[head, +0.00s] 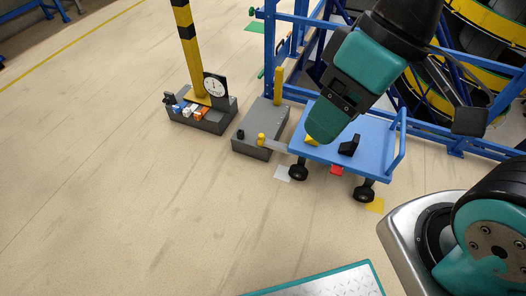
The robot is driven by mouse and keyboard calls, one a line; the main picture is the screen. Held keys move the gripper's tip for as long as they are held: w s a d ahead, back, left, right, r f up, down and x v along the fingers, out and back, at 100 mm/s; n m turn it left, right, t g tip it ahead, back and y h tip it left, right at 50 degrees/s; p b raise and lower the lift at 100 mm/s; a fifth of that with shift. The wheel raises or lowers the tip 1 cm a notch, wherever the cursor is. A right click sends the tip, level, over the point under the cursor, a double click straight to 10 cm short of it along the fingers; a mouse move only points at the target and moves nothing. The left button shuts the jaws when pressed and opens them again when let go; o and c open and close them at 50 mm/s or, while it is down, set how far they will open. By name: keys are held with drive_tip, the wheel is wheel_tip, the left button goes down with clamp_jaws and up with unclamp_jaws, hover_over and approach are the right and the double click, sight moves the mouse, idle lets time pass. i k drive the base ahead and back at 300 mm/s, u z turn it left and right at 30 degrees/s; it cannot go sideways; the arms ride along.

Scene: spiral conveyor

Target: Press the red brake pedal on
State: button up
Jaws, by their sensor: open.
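A small red piece (336,169) shows low at the near edge of the blue cart (375,143), between its two near wheels. It is too small to tell whether it is the brake pedal or a floor marking, or whether it is pressed. My gripper (322,128) hangs from the upper right, pointing down, and appears over the left part of the cart in the picture. It is apart from the red piece and holds nothing that I can see. Its open fingers are hard to make out, and it hides part of the cart's top.
A black block (350,146) stands on the cart. A grey box (262,128) with knobs stands left of it, and a grey base (202,116) with a gauge further left. Blue frame and conveyor are behind. Floor at left and front is mostly clear.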

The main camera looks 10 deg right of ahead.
sight(335, 170)
drive_tip(key=k, duration=0.65)
drive_tip(key=z, duration=0.55)
drive_tip(key=i, duration=1.2)
drive_tip(key=u, duration=0.5)
